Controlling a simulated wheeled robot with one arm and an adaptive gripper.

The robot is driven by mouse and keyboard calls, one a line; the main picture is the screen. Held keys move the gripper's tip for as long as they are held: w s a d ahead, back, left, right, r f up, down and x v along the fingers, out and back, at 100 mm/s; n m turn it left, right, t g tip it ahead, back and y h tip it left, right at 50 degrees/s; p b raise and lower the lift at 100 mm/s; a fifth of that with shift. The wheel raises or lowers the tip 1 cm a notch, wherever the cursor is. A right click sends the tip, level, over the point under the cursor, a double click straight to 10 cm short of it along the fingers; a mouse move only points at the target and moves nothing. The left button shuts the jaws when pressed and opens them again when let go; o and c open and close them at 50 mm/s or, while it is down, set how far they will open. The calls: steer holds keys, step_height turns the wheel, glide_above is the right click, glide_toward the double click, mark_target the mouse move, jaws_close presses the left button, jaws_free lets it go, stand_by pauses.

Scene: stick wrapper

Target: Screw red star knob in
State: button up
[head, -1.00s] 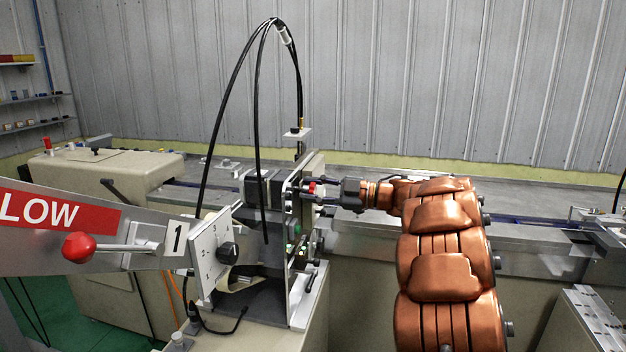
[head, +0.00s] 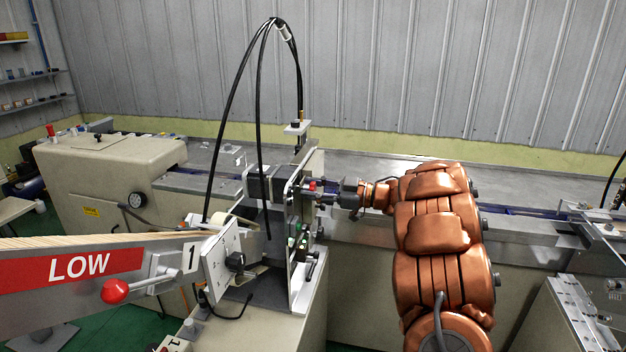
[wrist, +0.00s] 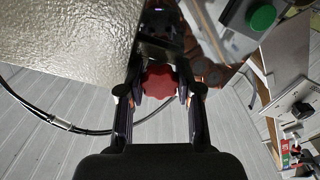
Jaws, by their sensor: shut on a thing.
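The red star knob (wrist: 160,83) sits between my fingertips in the wrist view, with both fingers pressed on its sides. In the head view the knob shows as a small red spot (head: 312,185) on the right side of the upright metal machine head (head: 306,225). My gripper (head: 318,194) reaches it from the right, roughly level, and is shut on it. The knob's shaft and its hole are hidden, so I cannot tell how deep it sits.
A panel with a green button (wrist: 262,18) lies close to the gripper in the wrist view. Black cables (head: 232,90) arch above the machine. A red ball-ended lever (head: 115,291) and a LOW sign (head: 80,265) are at the left front. A long conveyor (head: 520,210) runs behind my arm.

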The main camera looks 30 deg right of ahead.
steer(key=shift+r+m+p, duration=0.2)
steer(key=shift+m+p, duration=0.2)
steer(key=shift+p, duration=0.4)
steer(key=shift+m+p, duration=0.6)
steer(key=shift+p, duration=0.6)
steer(key=shift+m+p, duration=0.6)
steer(key=shift+p, duration=0.6)
steer(key=shift+p, duration=0.4)
steer(key=shift+f+m+p, duration=0.2)
steer(key=shift+m+p, duration=0.25)
steer(key=shift+m, duration=0.35)
steer(key=o, duration=1)
